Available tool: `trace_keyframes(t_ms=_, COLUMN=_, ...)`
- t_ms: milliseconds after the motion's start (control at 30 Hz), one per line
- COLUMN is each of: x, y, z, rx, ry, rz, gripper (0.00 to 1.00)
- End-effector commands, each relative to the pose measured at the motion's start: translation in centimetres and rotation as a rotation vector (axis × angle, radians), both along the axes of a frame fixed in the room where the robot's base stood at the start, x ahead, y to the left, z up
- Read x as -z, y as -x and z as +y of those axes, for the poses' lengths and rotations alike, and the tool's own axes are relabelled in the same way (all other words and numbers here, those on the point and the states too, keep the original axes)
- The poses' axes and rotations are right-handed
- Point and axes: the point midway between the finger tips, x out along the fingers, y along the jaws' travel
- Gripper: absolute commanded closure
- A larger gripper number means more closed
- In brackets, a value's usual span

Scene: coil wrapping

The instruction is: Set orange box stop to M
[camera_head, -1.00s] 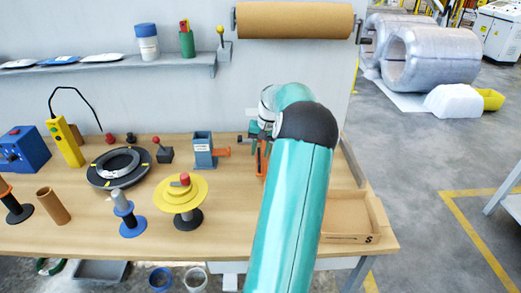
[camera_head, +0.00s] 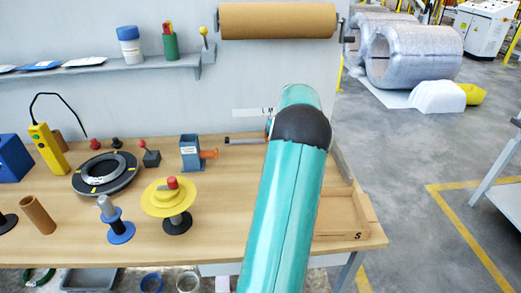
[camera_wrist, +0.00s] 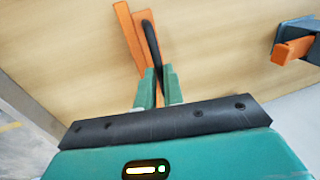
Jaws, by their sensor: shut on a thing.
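My gripper (camera_wrist: 158,84) is seen in the wrist view, its green fingers closed around an orange piece (camera_wrist: 130,35) with a dark curved strip (camera_wrist: 151,45) beside it. I cannot tell whether the piece is lifted clear of the wooden top. In the head view my arm hides the gripper and this piece. A blue-grey block with an orange arm (camera_head: 208,154) stands on the table left of my arm. It also shows at the right in the wrist view (camera_wrist: 291,50). A shallow wooden tray marked S (camera_head: 335,235) lies at the table's front right.
The wooden table (camera_head: 225,230) also holds a yellow stepped disc (camera_head: 163,205), a black ring (camera_head: 80,187), a blue-based spindle (camera_head: 120,232) and a yellow remote (camera_head: 45,145). A grey bar (camera_head: 245,139) lies by my arm. A brown roll (camera_head: 280,20) hangs above.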

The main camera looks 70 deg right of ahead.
Motion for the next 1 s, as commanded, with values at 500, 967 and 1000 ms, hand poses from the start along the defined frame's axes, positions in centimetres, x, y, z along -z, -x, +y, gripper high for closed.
trace_keyframes(t_ms=500, x=-0.1, y=0.7, z=-0.4, rx=-0.002, ry=0.002, rz=-0.001, gripper=0.68)
trace_keyframes(t_ms=967, x=-1.7, y=1.0, z=-0.6, rx=0.000, ry=0.004, rz=-0.001, gripper=0.68)
trace_keyframes(t_ms=1000, x=-2.4, y=1.1, z=-0.6, rx=0.000, ry=0.005, rz=-0.001, gripper=0.68)
